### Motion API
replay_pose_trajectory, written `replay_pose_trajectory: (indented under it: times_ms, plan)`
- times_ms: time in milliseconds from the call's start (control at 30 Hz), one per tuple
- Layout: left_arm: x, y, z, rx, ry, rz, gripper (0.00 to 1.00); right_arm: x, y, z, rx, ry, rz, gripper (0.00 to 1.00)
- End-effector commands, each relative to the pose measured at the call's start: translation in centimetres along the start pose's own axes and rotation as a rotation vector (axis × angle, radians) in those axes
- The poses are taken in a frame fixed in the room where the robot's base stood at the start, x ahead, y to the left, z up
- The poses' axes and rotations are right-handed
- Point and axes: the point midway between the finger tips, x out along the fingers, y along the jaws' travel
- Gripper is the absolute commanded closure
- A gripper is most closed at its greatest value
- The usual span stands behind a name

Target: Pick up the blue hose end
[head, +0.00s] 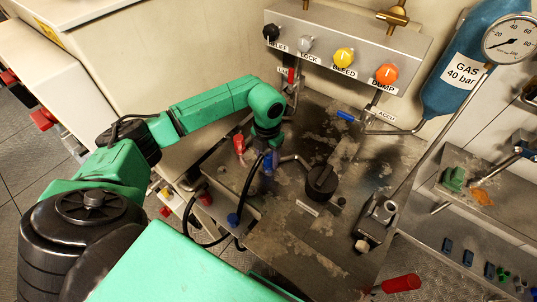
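My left gripper (267,145) points down over the worn metal bench, at the end of my green arm. A blue piece (268,162), which looks like the blue hose end, shows right at its fingertips. Whether the fingers are closed on it or only beside it is too small to tell. A black hose runs from near there down to a second blue fitting (233,219) at the bench's left edge. A red piece (240,144) stands just left of the gripper. My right gripper is not in view.
A grey valve panel (325,42) with black, grey, yellow and orange knobs is on the wall behind. A black knob (320,182) stands right of the gripper, and a metal lever fitting (377,218) farther right. A blue gas bottle (462,70) with a gauge is at upper right.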

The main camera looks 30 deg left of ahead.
Motion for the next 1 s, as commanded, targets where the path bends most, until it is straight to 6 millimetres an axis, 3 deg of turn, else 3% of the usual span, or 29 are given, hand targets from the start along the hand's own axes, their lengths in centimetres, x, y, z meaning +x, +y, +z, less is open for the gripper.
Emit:
replay_pose_trajectory:
  times_ms: [33,100,133,467,633,767,1000]
  plan:
    - [0.0,0.0,0.0,0.0,0.0,0.0,0.65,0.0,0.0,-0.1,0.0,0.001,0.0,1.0]
    - [0.0,0.0,0.0,0.0,0.0,0.0,0.91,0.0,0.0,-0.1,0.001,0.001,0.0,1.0]
    - [0.0,0.0,0.0,0.0,0.0,0.0,1.0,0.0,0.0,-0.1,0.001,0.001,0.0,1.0]
    - [-0.2,0.0,0.1,0.0,-0.001,-0.001,1.0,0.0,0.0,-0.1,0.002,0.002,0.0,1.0]
    - [-1.6,0.0,0.2,-0.001,-0.005,-0.001,1.0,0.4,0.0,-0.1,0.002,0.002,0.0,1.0]
    - [-4.4,0.0,0.2,0.0,-0.009,-0.001,1.0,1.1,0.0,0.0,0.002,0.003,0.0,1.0]
    - [-13.4,0.0,0.2,0.001,-0.01,0.0,1.0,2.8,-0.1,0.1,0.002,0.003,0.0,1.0]
